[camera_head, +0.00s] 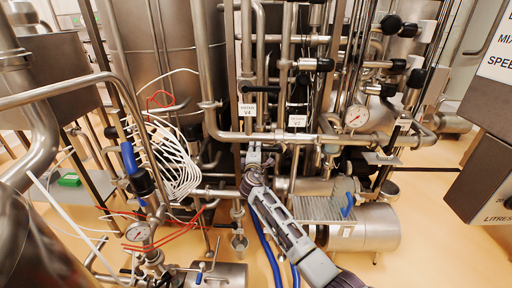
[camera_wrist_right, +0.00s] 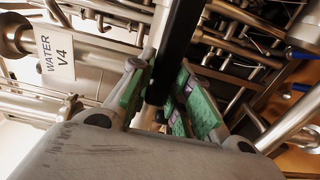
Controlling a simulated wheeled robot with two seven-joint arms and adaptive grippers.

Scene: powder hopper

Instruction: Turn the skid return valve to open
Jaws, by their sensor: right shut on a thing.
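My right gripper (camera_head: 254,151) is in the middle of the head view, just below the small sign reading V4 (camera_head: 246,110). In the right wrist view its green-padded fingers (camera_wrist_right: 162,80) are shut on a black bar-shaped handle (camera_wrist_right: 181,38), which runs up and out of the picture. The sign WATER V4 (camera_wrist_right: 56,57) hangs left of the fingers there. In the head view a black lever (camera_head: 260,89) lies level above the sign; I cannot tell if it is the held one. I cannot tell which handle is the skid return valve. My left gripper is not in view.
Pipes crowd all around the gripper. A second sign (camera_head: 297,121) hangs to its right, and a pressure gauge (camera_head: 356,117) is further right. White cables (camera_head: 178,165) hang at left. Blue hoses (camera_head: 268,250) run below. The floor is clear at lower right.

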